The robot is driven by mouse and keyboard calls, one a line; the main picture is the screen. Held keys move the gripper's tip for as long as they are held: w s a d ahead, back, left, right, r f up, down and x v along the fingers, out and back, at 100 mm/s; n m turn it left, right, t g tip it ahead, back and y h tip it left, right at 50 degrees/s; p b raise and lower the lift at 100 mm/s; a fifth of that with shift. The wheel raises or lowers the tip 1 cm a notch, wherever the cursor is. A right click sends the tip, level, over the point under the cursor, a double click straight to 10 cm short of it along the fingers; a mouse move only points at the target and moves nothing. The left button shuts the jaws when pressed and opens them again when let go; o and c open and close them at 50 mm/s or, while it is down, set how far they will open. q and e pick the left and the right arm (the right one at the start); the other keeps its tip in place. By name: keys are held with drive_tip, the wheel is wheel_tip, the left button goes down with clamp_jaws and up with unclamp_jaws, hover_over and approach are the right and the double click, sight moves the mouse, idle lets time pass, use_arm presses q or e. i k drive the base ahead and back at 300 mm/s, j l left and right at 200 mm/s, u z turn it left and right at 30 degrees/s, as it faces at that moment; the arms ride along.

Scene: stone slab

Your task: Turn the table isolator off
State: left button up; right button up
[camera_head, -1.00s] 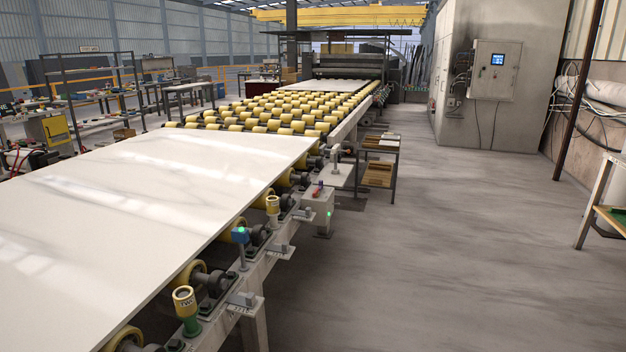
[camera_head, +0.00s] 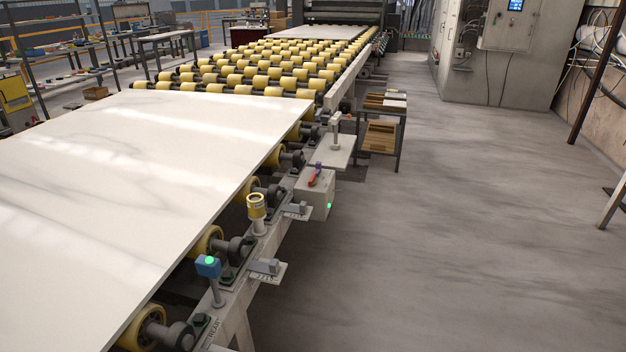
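A grey box with a red handle on top, which looks like the table isolator (camera_head: 316,196), is fixed to the right side rail of the roller table. Its red handle (camera_head: 314,176) lies slantwise on the box top, beside a small purple-blue part. A green light (camera_head: 329,206) glows on the box's right side. A white stone slab (camera_head: 120,190) lies flat on the table's rollers, left of the box. Neither of my grippers shows in the head view.
A blue box with a lit green button (camera_head: 208,266) stands on a post along the rail. A yellow-topped post (camera_head: 257,208) stands nearer the isolator. A small shelf rack (camera_head: 384,135) is beyond it. The grey floor (camera_head: 450,240) to the right is clear.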

sight(311, 183)
drive_tip(key=i+u, duration=0.1)
drive_tip(key=u, duration=0.2)
drive_tip(key=i+l+u, duration=0.1)
drive_tip(key=u, duration=0.25)
drive_tip(key=i+l+u, duration=0.2)
drive_tip(key=i+l, duration=0.15)
drive_tip(key=i+l+u, duration=0.15)
drive_tip(key=i+l, duration=0.15)
drive_tip(key=l, duration=0.2)
drive_tip(key=i+l+u, duration=0.2)
drive_tip(key=l, duration=0.3)
drive_tip(key=i+j, duration=0.05)
drive_tip(key=i, duration=0.05)
